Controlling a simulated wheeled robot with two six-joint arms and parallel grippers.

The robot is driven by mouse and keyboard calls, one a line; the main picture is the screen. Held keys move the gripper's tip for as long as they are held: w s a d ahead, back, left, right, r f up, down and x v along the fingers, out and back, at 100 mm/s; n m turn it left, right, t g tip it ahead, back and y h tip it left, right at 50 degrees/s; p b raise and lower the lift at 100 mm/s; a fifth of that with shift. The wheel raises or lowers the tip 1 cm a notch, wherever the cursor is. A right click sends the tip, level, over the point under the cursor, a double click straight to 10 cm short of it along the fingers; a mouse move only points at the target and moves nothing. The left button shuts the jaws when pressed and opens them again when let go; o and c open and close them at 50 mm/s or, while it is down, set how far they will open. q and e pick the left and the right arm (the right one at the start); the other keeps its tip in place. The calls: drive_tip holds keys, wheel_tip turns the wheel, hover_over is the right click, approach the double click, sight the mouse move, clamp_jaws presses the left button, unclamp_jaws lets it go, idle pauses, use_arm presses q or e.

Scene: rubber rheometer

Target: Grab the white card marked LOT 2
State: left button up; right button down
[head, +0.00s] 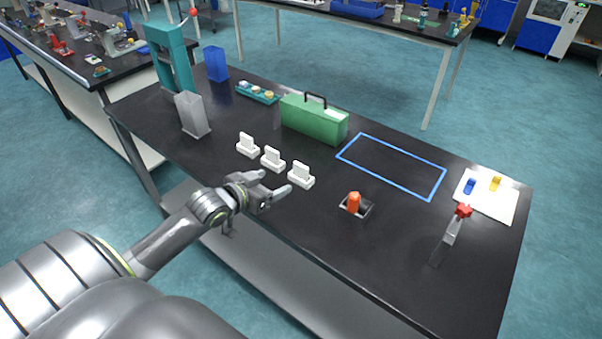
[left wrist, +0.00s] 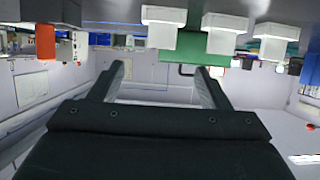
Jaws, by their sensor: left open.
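Three white cards stand upright in white holders in a row near the table's front edge: a left card (head: 247,139), a middle card (head: 273,154) and a right card (head: 301,170). No lettering is legible, so I cannot tell which one is LOT 2. My left gripper (head: 275,183) is open and empty, in front of the middle and right cards and apart from them. In the left wrist view, which looks upside down, the open fingers (left wrist: 159,70) have nothing between them, and white blocks (left wrist: 226,32) show along the top. My right gripper is not in view.
A green case (head: 313,119) stands behind the cards. A grey bin (head: 192,116) is to their left. An orange piece (head: 354,202) in a small holder is to their right. A blue outline (head: 430,199) marks clear table. A red-topped tool (head: 450,238) lies farther right.

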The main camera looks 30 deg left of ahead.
use_arm(q)
approach(299, 169)
drive_tip(key=x, duration=0.3)
drive_tip(key=shift+d, duration=0.3)
drive_tip(key=shift+a+p+x, duration=0.2)
drive_tip(key=shift+p+x, duration=0.5)
drive_tip(key=shift+x, duration=1.9)
drive_tip(key=c, duration=1.1)
